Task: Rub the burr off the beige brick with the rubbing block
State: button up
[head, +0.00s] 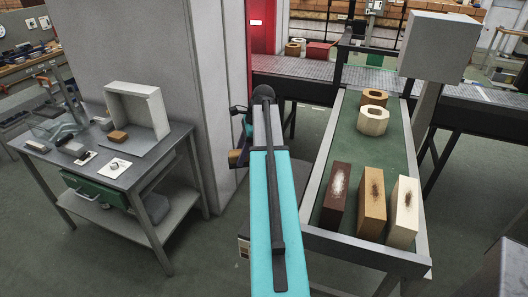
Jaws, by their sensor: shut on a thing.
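The beige brick (404,212) stands upright at the right end of a row on the green-topped conveyor, with a dark rough burr on its upper face. A tan brick (373,207) with a dark patch and a dark brown brick (336,198) with a whitish patch stand to its left. My gripper (238,150) is beyond my turquoise arm, left of the conveyor and well apart from the bricks. It is shut on a small dark and tan block (236,159), apparently the rubbing block. My arm hides much of the gripper and the block.
Two hollow blocks (373,121) stand further back on the conveyor. A metal table (160,160) at left carries an open white box (148,105), a brown block (117,136) and small dark items. A grey pillar (190,80) stands behind my gripper.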

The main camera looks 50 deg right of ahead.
jog(key=w+a+n+g, duration=0.2)
jog(key=w+a+n, duration=0.2)
jog(key=a, duration=1.1)
jog(key=w+a+r+n+g, duration=0.1)
jog(key=w+a+n, duration=0.3)
jog(key=a, duration=1.1)
jog(key=w+a+n+g, duration=0.2)
jog(key=w+a+n, duration=0.2)
jog(key=a+n, duration=0.4)
jog(key=a, duration=0.7)
jog(key=shift+w+r+g+y, duration=0.25)
jog(key=shift+w+g+y, duration=0.05)
jog(key=shift+w, duration=0.05)
